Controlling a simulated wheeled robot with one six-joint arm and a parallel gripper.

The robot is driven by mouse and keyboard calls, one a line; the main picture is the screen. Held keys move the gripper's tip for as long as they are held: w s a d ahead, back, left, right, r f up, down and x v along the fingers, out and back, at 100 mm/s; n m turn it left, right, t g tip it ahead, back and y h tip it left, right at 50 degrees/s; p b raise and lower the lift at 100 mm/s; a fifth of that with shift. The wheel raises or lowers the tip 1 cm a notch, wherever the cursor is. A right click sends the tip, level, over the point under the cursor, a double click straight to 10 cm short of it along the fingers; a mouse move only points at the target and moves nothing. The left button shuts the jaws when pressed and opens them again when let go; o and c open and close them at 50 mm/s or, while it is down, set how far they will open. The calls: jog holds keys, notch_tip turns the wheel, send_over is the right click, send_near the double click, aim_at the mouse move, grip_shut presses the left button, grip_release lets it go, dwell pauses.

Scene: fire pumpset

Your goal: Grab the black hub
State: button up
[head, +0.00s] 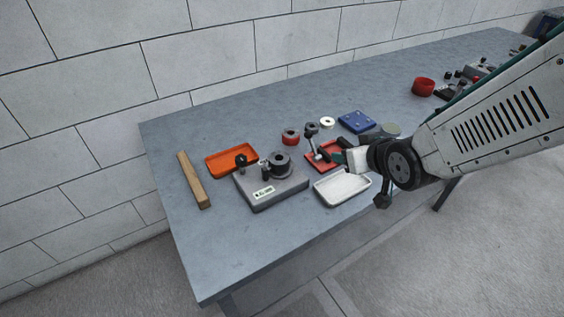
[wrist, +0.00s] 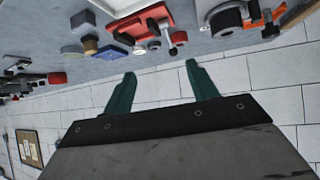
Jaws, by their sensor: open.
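A dark ring-shaped hub (head: 281,159) with a central hole sits on the grey fixture block (head: 262,194). A smaller dark piece (head: 312,128) stands behind the red tray (head: 312,158); I cannot tell for certain which is the black hub. My gripper (head: 337,150) is at the right of the fixture, over the red tray area in the head view. In the wrist view its two green fingers (wrist: 160,78) are apart with nothing between them. The fixture's round part (wrist: 226,20) shows at the upper right there, beyond the fingers.
An orange tray (head: 232,158) and wooden bar (head: 194,180) lie left. A white tray (head: 342,188) is at the front. A red ring (head: 291,137), white ring (head: 327,123) and blue plate (head: 357,121) stand behind. The table's front left is clear.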

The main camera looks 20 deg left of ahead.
aim_at(277, 157)
jog(key=a+f+n+y, duration=0.1)
jog(key=a+f, duration=0.1)
jog(key=a, duration=0.3)
jog(key=a+f+y, duration=0.2)
jog(key=a+f, duration=0.1)
jog(key=a, duration=0.3)
jog(key=w+a+f+n+y, duration=0.1)
jog(key=a+f, duration=0.2)
jog(key=a, duration=0.3)
jog(key=shift+f+n+y, duration=0.2)
jog(key=shift+n+y, duration=0.1)
jog(key=c, duration=1.2)
jog(key=shift+o, duration=0.2)
jog(key=shift+r, duration=0.1)
